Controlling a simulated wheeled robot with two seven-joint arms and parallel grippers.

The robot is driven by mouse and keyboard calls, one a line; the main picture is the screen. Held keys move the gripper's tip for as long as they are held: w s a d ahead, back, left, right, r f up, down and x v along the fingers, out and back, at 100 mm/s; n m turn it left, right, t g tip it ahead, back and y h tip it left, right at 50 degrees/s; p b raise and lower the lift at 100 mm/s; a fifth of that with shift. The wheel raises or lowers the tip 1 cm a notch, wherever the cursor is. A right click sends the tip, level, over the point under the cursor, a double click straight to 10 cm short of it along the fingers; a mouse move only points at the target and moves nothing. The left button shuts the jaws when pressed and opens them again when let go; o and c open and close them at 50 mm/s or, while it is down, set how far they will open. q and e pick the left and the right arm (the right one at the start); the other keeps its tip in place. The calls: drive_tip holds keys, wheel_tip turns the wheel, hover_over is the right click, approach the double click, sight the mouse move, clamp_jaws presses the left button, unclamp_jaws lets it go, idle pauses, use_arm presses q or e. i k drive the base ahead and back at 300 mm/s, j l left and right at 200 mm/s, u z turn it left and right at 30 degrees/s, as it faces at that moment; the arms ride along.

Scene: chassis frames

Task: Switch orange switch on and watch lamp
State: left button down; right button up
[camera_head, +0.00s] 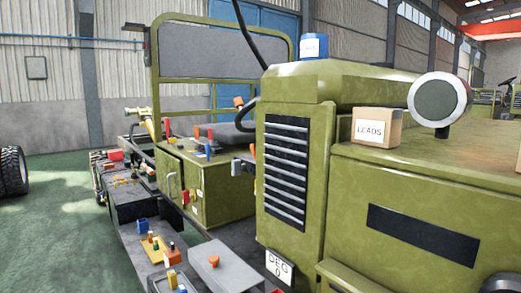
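Several small orange parts show, and I cannot tell which is the orange switch. One orange knob (238,102) is in front of the windshield frame, and another orange piece (252,149) is beside the grille. Orange and red upright pieces (196,132) stand on the green box. A small orange knob (214,261) is on a grey box at the bottom. A large round light-like fitting (439,99) with a pale rim sits on the green vehicle at right; I cannot tell if it is the lamp or lit. Neither gripper shows.
A green vehicle body (345,85) with a slatted grille fills the right. A cardboard box (377,127) labelled LEADS and a blue can (313,46) sit on it. A dark bench (130,205) with coloured small parts runs along the left. Green floor (50,240) is open at left.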

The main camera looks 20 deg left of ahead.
sight(252, 148)
drive_tip(key=j+z, duration=0.15)
drive_tip(key=j, duration=0.7)
drive_tip(key=k+j+z, duration=0.1)
drive_tip(key=j, duration=0.75)
drive_tip(key=k+j, duration=0.05)
